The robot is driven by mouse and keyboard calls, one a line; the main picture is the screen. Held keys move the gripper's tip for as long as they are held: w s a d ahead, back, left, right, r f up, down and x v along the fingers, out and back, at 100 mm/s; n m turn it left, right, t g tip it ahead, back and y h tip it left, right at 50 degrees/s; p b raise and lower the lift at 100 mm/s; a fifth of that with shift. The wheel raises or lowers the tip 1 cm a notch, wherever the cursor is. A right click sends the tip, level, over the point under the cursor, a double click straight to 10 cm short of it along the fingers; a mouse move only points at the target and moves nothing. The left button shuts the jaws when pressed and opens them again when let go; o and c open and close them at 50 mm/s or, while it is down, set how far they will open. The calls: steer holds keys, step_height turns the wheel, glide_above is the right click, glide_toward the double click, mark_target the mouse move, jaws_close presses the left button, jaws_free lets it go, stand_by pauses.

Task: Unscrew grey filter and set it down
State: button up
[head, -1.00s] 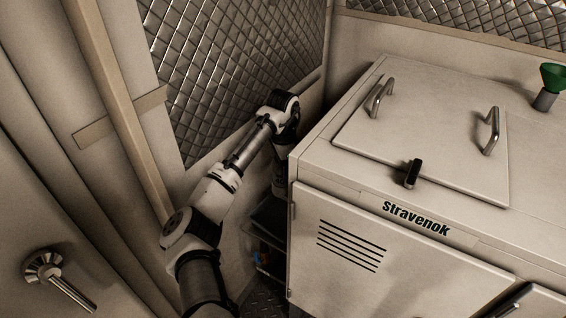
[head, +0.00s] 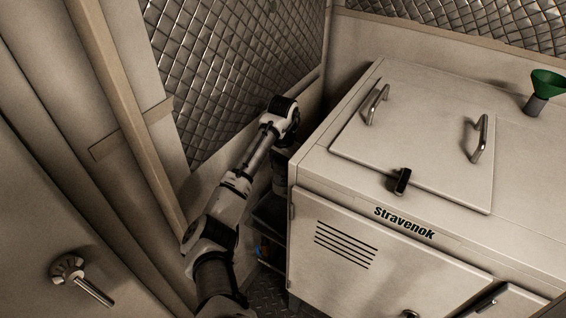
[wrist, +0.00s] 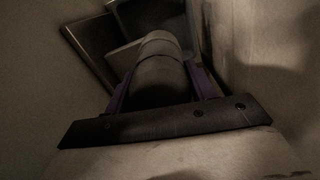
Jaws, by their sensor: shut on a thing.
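The grey filter (wrist: 160,75) is a dull grey cylinder in the middle of the wrist view, with a band near its far end. My gripper (wrist: 162,85) has its two purplish fingers on either side of it and is shut on it. The filter's far end points toward dark, flat-sided shapes, and I cannot tell whether it touches them. In the head view my arm reaches down into the gap between the wall and the chiller cabinet (head: 340,285). My fingers and the filter are hidden there.
The cabinet has a lid with two handles (head: 377,104) and a black latch (head: 402,181). A green funnel (head: 546,84) stands on its top right. Dark shelves (head: 270,215) show low in the narrow gap. A quilted wall panel (head: 240,60) and a door handle (head: 82,280) are on the left.

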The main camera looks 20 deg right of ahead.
steer(key=shift+s+n+p, duration=0.15)
steer(key=shift+n+p, duration=0.85)
steer(key=shift+n, duration=0.2)
steer(key=shift+f+n, duration=0.2)
steer(key=shift+n, duration=1.2)
steer(key=o, duration=1)
steer(key=shift+a+r, duration=0.1)
